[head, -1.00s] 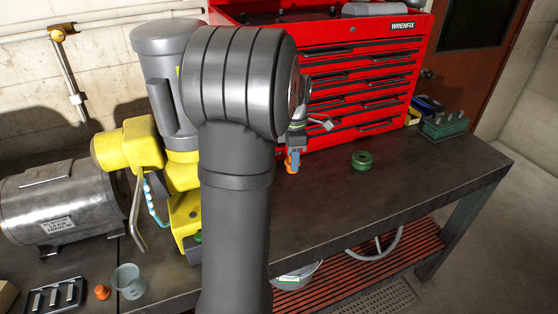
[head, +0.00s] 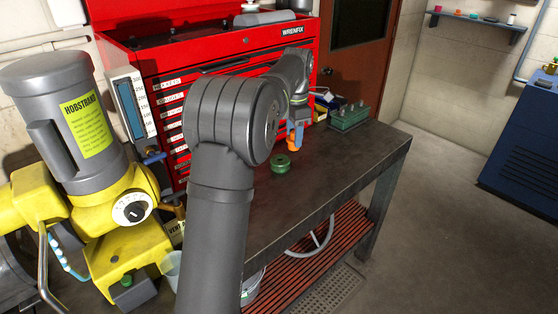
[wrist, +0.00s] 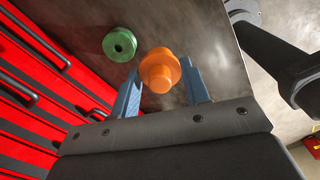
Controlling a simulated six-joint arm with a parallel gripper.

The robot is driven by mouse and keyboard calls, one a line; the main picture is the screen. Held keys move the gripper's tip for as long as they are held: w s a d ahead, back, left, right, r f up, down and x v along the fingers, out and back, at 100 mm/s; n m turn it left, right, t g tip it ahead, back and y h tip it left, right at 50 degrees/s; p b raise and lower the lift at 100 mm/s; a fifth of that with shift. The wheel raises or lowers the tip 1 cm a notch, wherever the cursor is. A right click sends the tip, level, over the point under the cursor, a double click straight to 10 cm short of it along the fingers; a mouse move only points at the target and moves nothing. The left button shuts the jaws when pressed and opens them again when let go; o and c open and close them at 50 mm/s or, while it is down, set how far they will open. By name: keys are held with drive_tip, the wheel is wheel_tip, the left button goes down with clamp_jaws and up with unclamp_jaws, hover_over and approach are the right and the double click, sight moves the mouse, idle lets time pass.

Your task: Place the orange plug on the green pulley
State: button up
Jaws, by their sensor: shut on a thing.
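The orange plug (wrist: 160,71) is between the blue fingers of my gripper (wrist: 162,88) in the wrist view, and the gripper is shut on it. In the head view the orange plug (head: 294,142) hangs below my gripper (head: 297,128), above the bench. The green pulley (head: 281,164) lies flat on the bench, a little to the left of and nearer the camera than the plug. In the wrist view the green pulley (wrist: 119,44) sits up and left of the plug, its centre hole visible and nothing on it.
A red tool chest (head: 215,75) stands behind the pulley. A green block with metal pegs (head: 349,117) is at the bench's far right. A yellow and grey machine (head: 80,140) stands at left. The dark bench top (head: 330,172) is clear right of the pulley.

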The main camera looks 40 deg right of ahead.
drive_tip(key=s+d, duration=0.2)
drive_tip(key=d, duration=0.2)
hover_over(280, 159)
wheel_tip(280, 159, down, 7)
drive_tip(key=shift+s+r, duration=0.1)
drive_tip(key=shift+f, duration=1.9)
drive_tip(key=shift+f, duration=0.15)
drive_tip(key=o, duration=1)
drive_tip(key=shift+c, duration=0.2)
wheel_tip(280, 159, up, 12)
